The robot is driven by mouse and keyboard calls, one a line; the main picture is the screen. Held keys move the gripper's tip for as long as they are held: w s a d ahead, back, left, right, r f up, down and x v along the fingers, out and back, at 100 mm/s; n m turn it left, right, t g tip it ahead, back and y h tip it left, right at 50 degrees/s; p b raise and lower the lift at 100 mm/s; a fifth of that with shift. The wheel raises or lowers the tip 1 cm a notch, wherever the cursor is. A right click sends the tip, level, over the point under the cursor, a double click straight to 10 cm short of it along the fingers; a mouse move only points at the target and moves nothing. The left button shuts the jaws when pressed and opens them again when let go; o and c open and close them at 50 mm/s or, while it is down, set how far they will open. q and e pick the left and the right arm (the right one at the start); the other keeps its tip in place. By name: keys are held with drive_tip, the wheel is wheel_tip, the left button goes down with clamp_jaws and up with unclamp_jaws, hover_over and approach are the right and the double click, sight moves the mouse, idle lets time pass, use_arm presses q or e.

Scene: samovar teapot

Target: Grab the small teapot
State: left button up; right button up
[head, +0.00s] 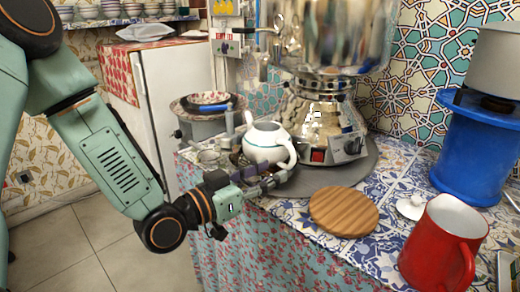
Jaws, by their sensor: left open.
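The small teapot (262,143) is white and stands upright beside the silver samovar (318,125), left of the middle in the head view. Its handle curves on the right side and its spout points up to the left. My left gripper (276,183) is open at the near side of the teapot, close below its handle. I cannot tell whether the fingers touch the teapot. My right gripper is not in view.
A round wooden board (344,211), a white lid (411,207) and a red jug (441,247) are on the tiled counter to the right. A blue container (478,148) stands behind them. A white fridge (165,100) stands at the left.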

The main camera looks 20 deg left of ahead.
sight(292, 158)
use_arm(q)
drive_tip(key=shift+b+x, duration=0.3)
drive_tip(key=shift+x, duration=0.9)
drive_tip(key=b+x, duration=0.2)
drive_tip(key=x, duration=0.2)
drive_tip(key=shift+w+r, duration=0.1)
drive_tip(key=shift+r, duration=0.05)
drive_tip(key=shift+w+d+r, duration=0.15)
drive_tip(key=shift+w+d, duration=0.05)
drive_tip(key=shift+w, duration=0.35)
drive_tip(key=shift+c, duration=0.5)
clamp_jaws()
